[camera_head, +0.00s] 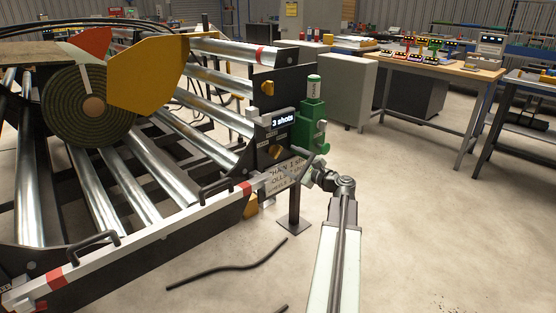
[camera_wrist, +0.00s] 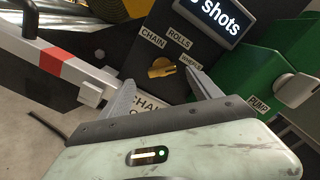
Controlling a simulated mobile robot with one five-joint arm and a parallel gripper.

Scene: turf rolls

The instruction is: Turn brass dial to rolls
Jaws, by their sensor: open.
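The brass dial (camera_wrist: 160,68) is a small yellow knob on a dark panel, between the labels CHAIN and ROLLS above it and a third label at its right, partly legible. Its bar lies roughly sideways; I cannot tell which label it points to. My gripper (camera_wrist: 162,78) is open and empty, its two fingers apart below the dial, one to each side of it. No contact is seen. In the head view the dial (camera_head: 275,152) shows small on the black panel, with my gripper (camera_head: 308,163) close to its right.
A lit display (camera_head: 282,120) reading "3 shots" sits above the dial. A green PUMP box (camera_head: 312,125) stands right of the panel. The roller frame with a turf roll (camera_head: 75,105) fills the left. A black hose (camera_head: 225,268) lies on the floor. Floor at right is clear.

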